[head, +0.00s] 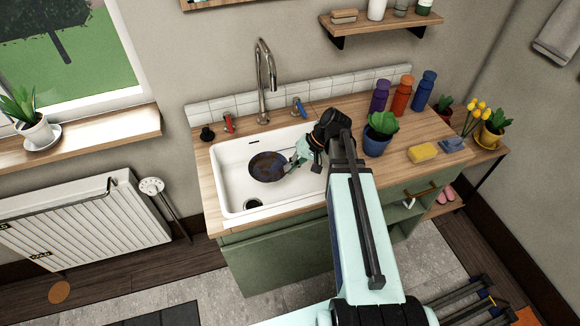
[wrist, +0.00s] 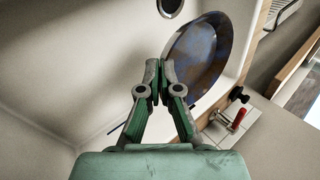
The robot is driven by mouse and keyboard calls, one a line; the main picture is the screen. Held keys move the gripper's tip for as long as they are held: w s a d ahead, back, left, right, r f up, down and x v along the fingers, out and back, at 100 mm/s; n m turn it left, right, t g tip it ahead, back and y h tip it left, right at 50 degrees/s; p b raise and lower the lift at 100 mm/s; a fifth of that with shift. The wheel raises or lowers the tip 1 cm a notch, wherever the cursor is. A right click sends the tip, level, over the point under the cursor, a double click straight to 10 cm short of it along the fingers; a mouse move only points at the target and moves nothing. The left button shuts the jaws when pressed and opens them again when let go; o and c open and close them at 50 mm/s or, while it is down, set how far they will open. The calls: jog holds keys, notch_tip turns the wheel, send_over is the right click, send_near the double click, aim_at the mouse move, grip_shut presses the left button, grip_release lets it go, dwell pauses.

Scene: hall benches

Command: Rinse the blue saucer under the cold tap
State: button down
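The blue saucer (head: 267,167) is in the basin of the white sink (head: 232,191), with brown stains over its face. It also shows in the wrist view (wrist: 205,55), tilted. My gripper (head: 295,163) is at the saucer's right edge in the head view. In the wrist view my gripper (wrist: 161,72) has its fingertips nearly together, shut on the saucer's rim. The tall metal spout (head: 264,80) stands behind the basin. The blue-handled cold tap (head: 299,107) is to its right and the red-handled tap (head: 228,123) to its left. No water stream shows.
The drain (head: 253,204) is at the basin's front. Right of the sink stand a potted plant (head: 380,132), several bottles (head: 402,94), a yellow sponge (head: 423,152) and a blue cloth (head: 452,145). A black knob (head: 207,133) is at the sink's back left.

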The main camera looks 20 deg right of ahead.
jog(key=w+d+f+b, duration=0.1)
jog(key=f+b, duration=0.1)
jog(key=f, duration=0.1)
jog(key=w+d+f+b, duration=0.1)
jog(key=w+f+b, duration=0.1)
jog(key=f, duration=0.2)
jog(key=w+d+f+b, duration=0.1)
jog(key=f, duration=0.2)
jog(key=shift+w+d+f+b, duration=0.1)
jog(key=shift+w+f+b, duration=0.1)
jog(key=shift+b, duration=0.2)
jog(key=shift+f, duration=0.65)
jog(key=shift+f+b, duration=0.15)
jog(key=shift+b, duration=0.2)
jog(key=c, duration=1.2)
grip_release()
jog(key=shift+c, duration=0.2)
